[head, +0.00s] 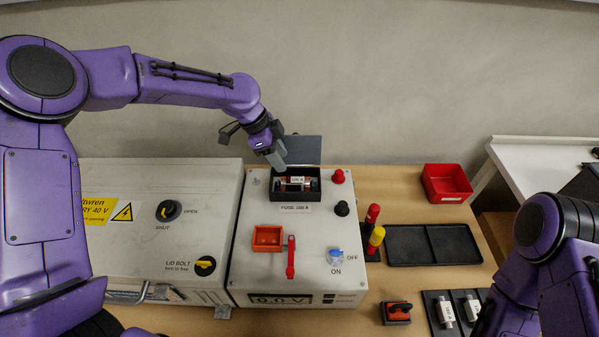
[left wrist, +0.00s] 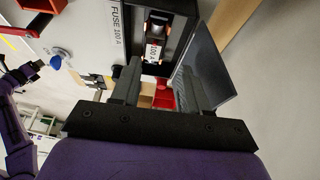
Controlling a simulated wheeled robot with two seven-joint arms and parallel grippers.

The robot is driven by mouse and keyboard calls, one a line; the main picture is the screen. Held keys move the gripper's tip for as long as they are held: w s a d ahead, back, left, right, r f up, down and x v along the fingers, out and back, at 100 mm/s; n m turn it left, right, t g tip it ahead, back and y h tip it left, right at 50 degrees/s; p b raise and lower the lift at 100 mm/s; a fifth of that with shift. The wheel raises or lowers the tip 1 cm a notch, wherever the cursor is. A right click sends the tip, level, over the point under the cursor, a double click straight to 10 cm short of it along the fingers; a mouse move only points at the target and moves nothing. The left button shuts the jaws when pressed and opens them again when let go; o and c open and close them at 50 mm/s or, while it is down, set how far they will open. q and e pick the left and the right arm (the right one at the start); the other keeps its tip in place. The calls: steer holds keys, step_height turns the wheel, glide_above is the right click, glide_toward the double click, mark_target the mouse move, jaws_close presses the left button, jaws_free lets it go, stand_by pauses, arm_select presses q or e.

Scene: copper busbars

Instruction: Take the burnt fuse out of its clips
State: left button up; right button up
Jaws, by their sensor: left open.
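The fuse (head: 294,184) sits in its clips inside a black holder (head: 276,196) labelled FUSE 100 A, on top of the grey box. It also shows in the left wrist view (left wrist: 153,52), with a white label and copper-coloured ends. The holder's dark grey lid (head: 303,149) stands open behind it. My left gripper (head: 278,161) is just above the back left of the holder. In the left wrist view its two fingers (left wrist: 157,90) are apart with nothing between them, and the fuse lies beyond them. My right arm shows at the right; its gripper cannot be made out clearly.
The box carries a red lever (head: 291,257), an orange tray (head: 267,238), a blue knob (head: 336,257) and a 0.0 V display (head: 280,299). A red bin (head: 446,184), an empty black tray (head: 432,246), red and yellow-handled tools (head: 375,238) and two fuses (head: 445,310) stand right.

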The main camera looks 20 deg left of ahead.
mark_target(294, 180)
arm_select(q)
steer(key=d+f, duration=0.1)
steer(key=s+d+f, duration=0.1)
steer(key=f, duration=0.1)
steer(key=x, duration=0.1)
steer(key=p+x, duration=0.1)
steer(key=x, duration=0.2)
steer(key=shift+w+d+f, duration=0.1)
steer(key=shift+w+f, duration=0.25)
steer(key=shift+w, duration=0.1)
steer(key=shift+d+f+p, duration=0.1)
steer(key=shift+f+p, duration=0.15)
steer(key=shift+p, duration=0.05)
steer(key=shift+s+r, duration=0.1)
steer(key=shift+s, duration=0.1)
arm_select(e)
steer(key=shift+s+r, duration=0.55)
steer(key=shift+r, duration=0.35)
arm_select(q)
steer(key=c, duration=0.8)
